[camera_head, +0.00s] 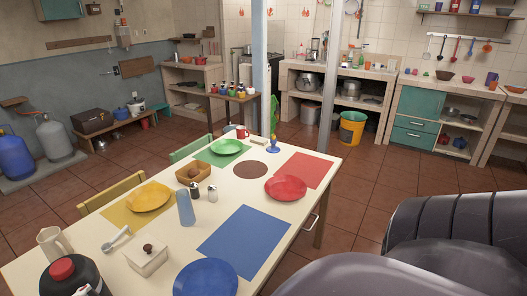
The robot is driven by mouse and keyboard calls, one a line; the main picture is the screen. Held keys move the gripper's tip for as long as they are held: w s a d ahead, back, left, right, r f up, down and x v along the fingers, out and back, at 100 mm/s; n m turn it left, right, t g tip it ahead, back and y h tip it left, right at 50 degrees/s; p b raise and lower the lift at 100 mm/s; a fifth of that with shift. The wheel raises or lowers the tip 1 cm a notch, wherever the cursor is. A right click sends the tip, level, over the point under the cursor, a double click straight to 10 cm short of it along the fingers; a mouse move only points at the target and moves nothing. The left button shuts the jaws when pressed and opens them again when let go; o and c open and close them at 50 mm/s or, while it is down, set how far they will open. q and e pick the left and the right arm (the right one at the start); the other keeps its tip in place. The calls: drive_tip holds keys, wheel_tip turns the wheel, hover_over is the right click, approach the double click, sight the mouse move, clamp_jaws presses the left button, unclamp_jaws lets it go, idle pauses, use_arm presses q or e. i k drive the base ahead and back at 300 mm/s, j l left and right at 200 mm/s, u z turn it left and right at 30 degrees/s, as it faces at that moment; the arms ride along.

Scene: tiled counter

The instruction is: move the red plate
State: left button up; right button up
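The red plate (285,188) lies on the white table (222,193), near its right edge. It overlaps the near left part of the red mat (311,168), with part of the plate over the bare table top. Nothing is on the plate. Neither my left nor my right gripper shows in the head view. Large dark grey rounded parts, which look like my own arm, fill the lower right of the view.
The blue mat (243,240) and blue plate (206,278) are nearer. A yellow plate (149,197), green plate (226,146), blue cup (185,208), shakers (212,193) and white box (146,257) share the table.

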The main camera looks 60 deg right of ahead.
sight(282, 189)
drive_tip(key=z, duration=1.95)
drive_tip(key=i+l, duration=0.6)
drive_tip(key=i, duration=0.15)
drive_tip(key=i+l, duration=0.65)
drive_tip(key=i, duration=0.15)
drive_tip(key=i+u, duration=0.1)
drive_tip(key=u, duration=0.25)
drive_tip(key=l+u, duration=0.15)
drive_tip(key=u, duration=0.2)
drive_tip(key=i+l+u, duration=0.1)
drive_tip(key=u, duration=0.25)
